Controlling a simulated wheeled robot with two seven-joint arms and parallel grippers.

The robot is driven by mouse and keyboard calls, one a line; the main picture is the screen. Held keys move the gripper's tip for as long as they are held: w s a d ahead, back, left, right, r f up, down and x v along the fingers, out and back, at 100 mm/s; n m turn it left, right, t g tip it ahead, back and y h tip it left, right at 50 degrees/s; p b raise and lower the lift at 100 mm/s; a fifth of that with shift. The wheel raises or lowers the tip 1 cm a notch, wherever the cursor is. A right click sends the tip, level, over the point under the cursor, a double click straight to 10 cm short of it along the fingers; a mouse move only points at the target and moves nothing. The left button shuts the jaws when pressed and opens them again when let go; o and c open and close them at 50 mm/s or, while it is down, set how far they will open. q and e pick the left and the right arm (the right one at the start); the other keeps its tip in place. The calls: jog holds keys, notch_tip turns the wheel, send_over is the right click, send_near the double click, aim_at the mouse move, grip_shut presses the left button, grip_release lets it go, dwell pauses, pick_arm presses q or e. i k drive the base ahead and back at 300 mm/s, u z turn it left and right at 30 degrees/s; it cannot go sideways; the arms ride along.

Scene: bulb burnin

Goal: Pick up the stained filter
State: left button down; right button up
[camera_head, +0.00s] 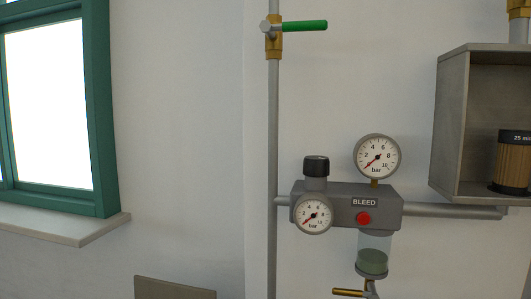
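A cylindrical filter cartridge (515,165) with tan-brown pleats and black end caps stands upright at the right edge of the view. It stands inside an open grey box (451,122) on the wall. Its top cap has a partly cut-off label that begins "25". The picture edge cuts off its right side. I cannot tell whether its brown colour is staining. Neither of my grippers is in view.
A grey regulator block (338,211) carries a large gauge (377,156), a small gauge (312,214), a black knob (316,166), a red button (363,218) and a clear bowl (373,254). A green valve handle (306,26) is above. A windowsill (60,226) juts out left.

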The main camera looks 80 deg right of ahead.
aim_at(513, 166)
jog(key=i, duration=0.5)
jog(key=z, duration=1.05)
